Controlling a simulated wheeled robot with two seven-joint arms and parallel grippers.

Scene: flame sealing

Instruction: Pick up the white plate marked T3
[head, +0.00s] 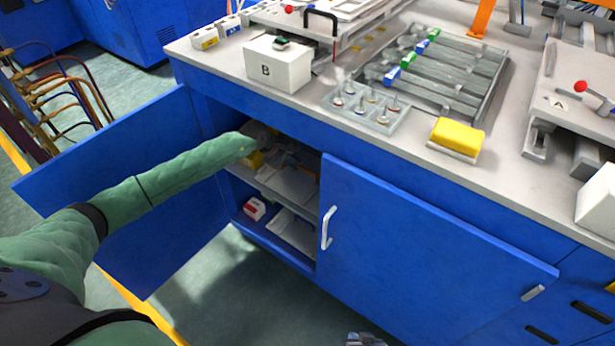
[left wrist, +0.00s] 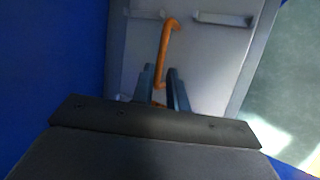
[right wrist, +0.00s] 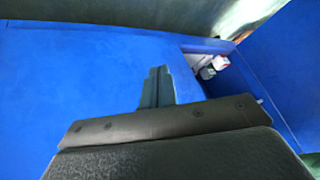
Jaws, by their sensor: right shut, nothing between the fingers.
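In the head view my left arm reaches through the open cabinet door, its gripper (head: 270,148) partly hidden inside above the upper shelf. In the left wrist view a pale grey-white panel (left wrist: 205,65) carries an orange bent handle (left wrist: 165,50) and dark slots. My left gripper (left wrist: 164,75) has its fingers apart, one on each side of the handle's near end. I cannot tell whether they touch it. No T3 mark is readable, so I cannot tell which piece is that plate. My right gripper (right wrist: 158,75) is shut and empty in front of the blue cabinet, low in the head view (head: 367,339).
A grey plate-like piece (head: 292,187) lies on the upper shelf. A red-and-white box (head: 254,208) stands on the lower shelf. The worktop above holds block B (head: 278,65) and a yellow sponge (head: 457,136).

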